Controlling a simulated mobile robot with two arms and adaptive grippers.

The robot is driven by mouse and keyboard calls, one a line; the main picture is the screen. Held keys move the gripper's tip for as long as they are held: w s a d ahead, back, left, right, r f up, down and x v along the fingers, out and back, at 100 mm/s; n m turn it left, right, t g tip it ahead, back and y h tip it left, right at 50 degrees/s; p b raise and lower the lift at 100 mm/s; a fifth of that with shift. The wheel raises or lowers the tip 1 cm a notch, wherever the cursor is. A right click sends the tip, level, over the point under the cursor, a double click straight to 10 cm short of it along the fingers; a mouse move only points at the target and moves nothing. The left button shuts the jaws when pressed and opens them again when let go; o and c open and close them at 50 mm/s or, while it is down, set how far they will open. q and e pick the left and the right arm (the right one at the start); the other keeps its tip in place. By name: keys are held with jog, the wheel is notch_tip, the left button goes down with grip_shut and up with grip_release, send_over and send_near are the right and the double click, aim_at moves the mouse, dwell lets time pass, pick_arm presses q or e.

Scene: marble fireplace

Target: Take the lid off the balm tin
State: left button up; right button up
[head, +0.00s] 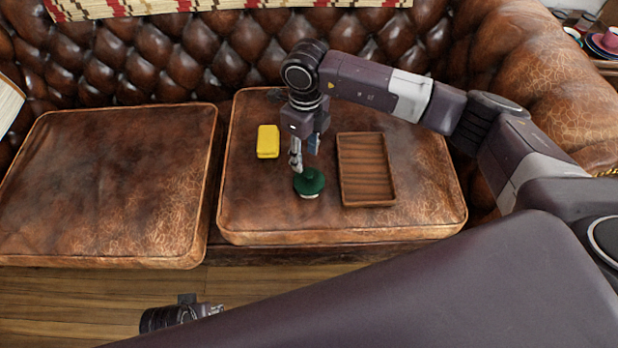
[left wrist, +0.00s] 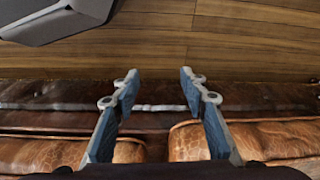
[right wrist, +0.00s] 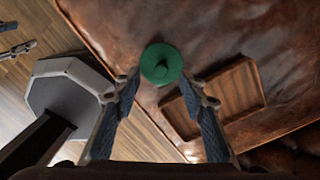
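The balm tin (head: 310,195) stands on the right seat cushion, showing as a pale rim under its round dark green lid (head: 309,181). The lid has a small raised knob and also shows in the right wrist view (right wrist: 160,64). My right gripper (head: 303,162) points down just over the lid. Its fingers are spread, with the lid showing between and beyond the fingertips (right wrist: 161,76); I cannot tell whether they touch it. My left gripper (left wrist: 158,76) is open and empty, low in front of the sofa, apart from the tin.
A wooden tray (head: 366,198) lies right of the tin, empty. A yellow block-like object (head: 268,141) lies behind and left of the tin. The left seat cushion (head: 110,185) is clear. The tufted sofa back (head: 180,65) rises behind.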

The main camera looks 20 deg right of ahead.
aim_at(308, 173)
jog(key=f, duration=0.4)
jog(key=f+b, duration=0.1)
jog(key=f, duration=0.1)
jog(key=shift+s+d+f, duration=0.25)
jog(key=shift+s+d, duration=0.05)
jog(key=shift+f, duration=0.6)
pick_arm(q)
jog(key=r, duration=0.3)
jog(key=shift+w+r, duration=0.25)
jog(key=shift+r, duration=0.1)
pick_arm(e)
jog(key=shift+c, duration=0.4)
grip_shut()
jog(key=shift+r, duration=0.1)
